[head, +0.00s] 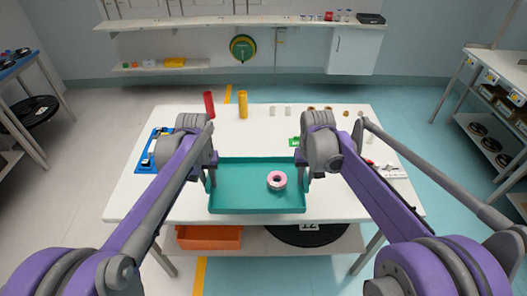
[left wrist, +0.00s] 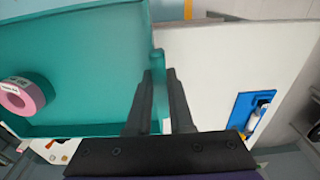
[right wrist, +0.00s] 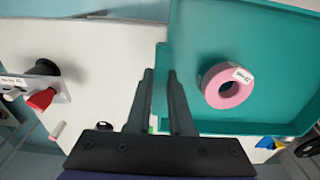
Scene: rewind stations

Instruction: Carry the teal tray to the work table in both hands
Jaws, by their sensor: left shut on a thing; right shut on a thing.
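The teal tray (head: 235,185) is over the front middle of the white work table (head: 140,195). A pink tape roll (head: 277,180) with a white label lies in the tray, right of its middle. My left gripper (head: 211,180) is shut on the tray's left wall; the left wrist view shows the wall (left wrist: 158,62) between the fingers. My right gripper (head: 301,177) is shut on the tray's right wall, which also shows in the right wrist view (right wrist: 163,60). The tray looks about level. I cannot tell whether its bottom touches the table.
A blue board (head: 150,148) lies at the table's left. A red cylinder (head: 209,104) and a yellow cylinder (head: 243,104) stand at the back. Several small items line the back right. An orange bin (head: 208,238) and a black disc (head: 305,236) are on the lower shelf.

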